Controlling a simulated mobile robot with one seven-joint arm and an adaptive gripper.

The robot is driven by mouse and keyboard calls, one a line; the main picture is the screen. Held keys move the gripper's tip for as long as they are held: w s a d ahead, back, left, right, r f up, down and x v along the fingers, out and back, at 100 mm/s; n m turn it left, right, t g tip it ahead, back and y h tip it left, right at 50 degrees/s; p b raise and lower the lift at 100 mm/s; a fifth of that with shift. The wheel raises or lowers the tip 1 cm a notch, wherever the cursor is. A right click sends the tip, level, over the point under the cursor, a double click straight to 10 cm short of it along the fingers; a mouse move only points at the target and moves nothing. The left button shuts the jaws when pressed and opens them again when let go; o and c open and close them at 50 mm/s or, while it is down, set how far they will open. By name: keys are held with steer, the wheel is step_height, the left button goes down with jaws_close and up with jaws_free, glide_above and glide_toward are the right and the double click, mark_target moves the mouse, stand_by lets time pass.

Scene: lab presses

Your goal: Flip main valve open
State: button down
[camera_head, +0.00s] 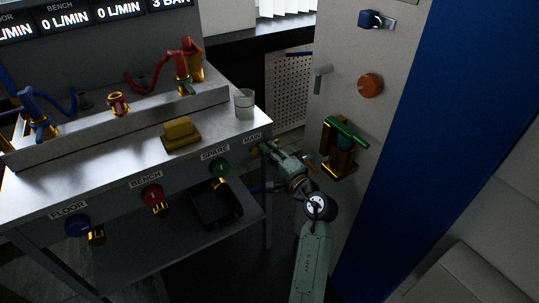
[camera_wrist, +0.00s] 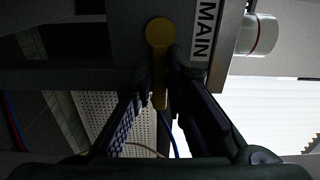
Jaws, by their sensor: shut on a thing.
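The main valve has a yellow handle, seen in the wrist view (camera_wrist: 159,34) as a round hub with a narrow lever running between my fingers. In the head view, a little of the yellow valve (camera_head: 256,151) shows below the MAIN label (camera_head: 252,138) at the right end of the bench front. The wrist view also shows this label (camera_wrist: 205,30) beside the hub. My gripper (camera_head: 272,148) reaches the valve from the right. In the wrist view, my gripper (camera_wrist: 162,82) has its dark fingers on both sides of the lever, shut on it. The lever's far end is partly hidden.
Similar valves sit along the bench front: green SPARE (camera_head: 219,168), red BENCH (camera_head: 152,195) and blue FLOOR (camera_head: 77,226). A glass beaker (camera_head: 244,104) stands on the bench above the main valve. A cabinet with a green-handled fitting (camera_head: 343,145) stands close to my arm's right.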

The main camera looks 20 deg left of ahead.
steer(key=c, duration=1.6)
jaws_free()
steer(key=shift+s+d, duration=0.1)
steer(key=v, duration=1.1)
steer(key=shift+s+d, duration=0.3)
